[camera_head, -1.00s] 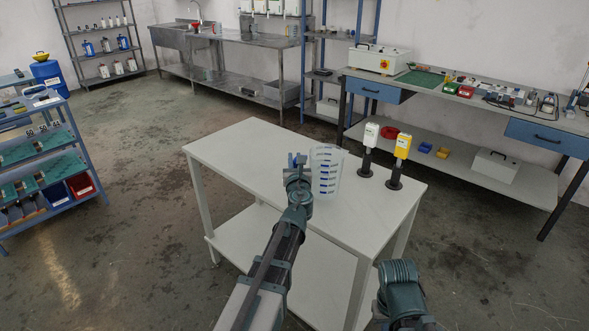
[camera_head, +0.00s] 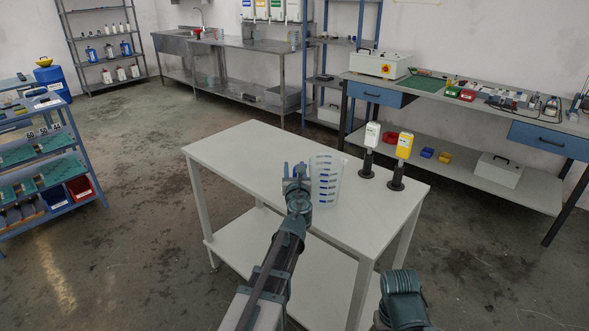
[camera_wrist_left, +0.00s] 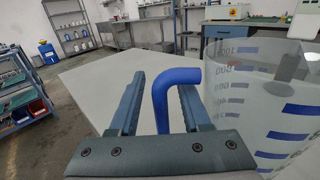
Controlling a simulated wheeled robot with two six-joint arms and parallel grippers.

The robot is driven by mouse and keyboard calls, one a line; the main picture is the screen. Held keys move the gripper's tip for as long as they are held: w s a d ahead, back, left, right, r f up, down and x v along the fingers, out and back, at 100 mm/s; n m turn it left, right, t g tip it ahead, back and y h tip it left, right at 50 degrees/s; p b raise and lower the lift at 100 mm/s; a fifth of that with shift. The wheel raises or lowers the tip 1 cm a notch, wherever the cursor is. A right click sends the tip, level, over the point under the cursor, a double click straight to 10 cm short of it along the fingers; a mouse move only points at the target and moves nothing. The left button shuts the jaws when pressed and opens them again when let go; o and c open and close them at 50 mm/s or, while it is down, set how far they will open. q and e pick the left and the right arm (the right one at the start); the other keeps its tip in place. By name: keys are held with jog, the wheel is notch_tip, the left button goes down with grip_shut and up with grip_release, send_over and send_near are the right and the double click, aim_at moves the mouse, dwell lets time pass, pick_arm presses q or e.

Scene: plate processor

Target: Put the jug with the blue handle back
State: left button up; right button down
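The jug (camera_head: 327,183) is clear, with blue marks. It stands upright on the grey table (camera_head: 240,150), left of two dispenser bottles. In the left wrist view its clear wall (camera_wrist_left: 250,95) fills the right side, and its blue handle (camera_wrist_left: 162,100) hangs between my fingers. My left gripper (camera_head: 296,170) is at the handle side of the jug. In the left wrist view the left gripper (camera_wrist_left: 158,95) is open around the handle, with a gap on both sides. The jug's base shows only in the head view. Of my right arm only a link shows.
A white-labelled bottle (camera_head: 371,134) and a yellow bottle (camera_head: 404,146) stand on dark holders right of the jug. The table's left and front right parts are clear. A workbench (camera_head: 480,110) stands behind right, a steel sink bench (camera_head: 240,45) behind, a blue cart (camera_head: 50,160) left.

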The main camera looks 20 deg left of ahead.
pick_arm(q)
jog(key=v, duration=1.2)
jog(key=shift+r, duration=0.1)
